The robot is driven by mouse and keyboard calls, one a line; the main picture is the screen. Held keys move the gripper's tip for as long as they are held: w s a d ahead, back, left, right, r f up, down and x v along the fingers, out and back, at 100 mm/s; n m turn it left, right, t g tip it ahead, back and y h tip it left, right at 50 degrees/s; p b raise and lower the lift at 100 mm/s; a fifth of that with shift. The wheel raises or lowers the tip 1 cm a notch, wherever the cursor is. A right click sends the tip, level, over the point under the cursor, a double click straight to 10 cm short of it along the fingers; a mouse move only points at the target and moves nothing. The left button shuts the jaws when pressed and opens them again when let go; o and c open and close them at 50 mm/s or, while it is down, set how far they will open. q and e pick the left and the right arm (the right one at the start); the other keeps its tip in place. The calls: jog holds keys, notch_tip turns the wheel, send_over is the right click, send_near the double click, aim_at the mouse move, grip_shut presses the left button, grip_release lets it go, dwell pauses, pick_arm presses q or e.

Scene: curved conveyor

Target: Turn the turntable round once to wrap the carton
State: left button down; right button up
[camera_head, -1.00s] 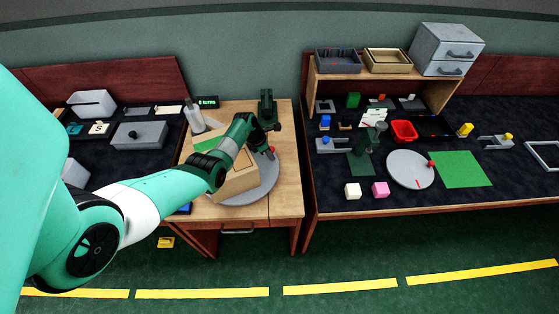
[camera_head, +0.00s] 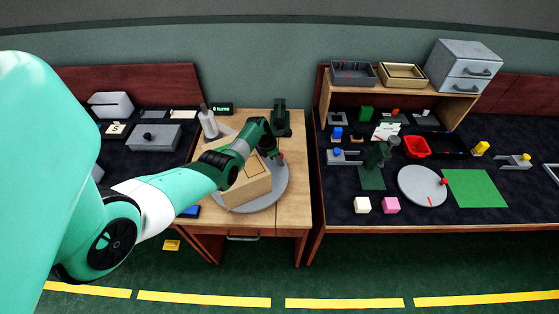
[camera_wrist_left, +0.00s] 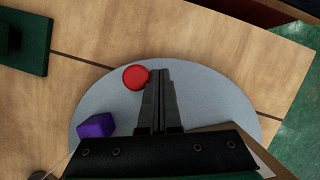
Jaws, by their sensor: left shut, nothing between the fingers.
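The grey turntable (camera_head: 281,197) sits on the wooden table with the tan carton (camera_head: 247,189) on it. A red knob (camera_head: 281,157) stands at its far right rim. My left gripper (camera_head: 275,154) points down beside this knob, shut and empty. In the left wrist view the shut fingers (camera_wrist_left: 160,74) are just right of the red knob (camera_wrist_left: 135,77), and I cannot tell whether they touch it. A corner of the carton (camera_wrist_left: 224,139) shows at the lower right there. My right gripper is not in view.
A purple block (camera_wrist_left: 96,125) is at the turntable's edge. A dark green post (camera_head: 281,119), a bottle (camera_head: 208,124) and a turns display (camera_head: 221,109) stand behind. The right table holds another grey turntable (camera_head: 420,188) and a green mat (camera_head: 474,188).

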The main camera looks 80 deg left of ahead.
pick_arm(q)
jog(key=p+v, duration=0.7)
jog(key=v, duration=0.4)
jog(key=shift+r+p, duration=0.25)
jog(key=shift+p, duration=0.1)
jog(key=shift+s, duration=0.1)
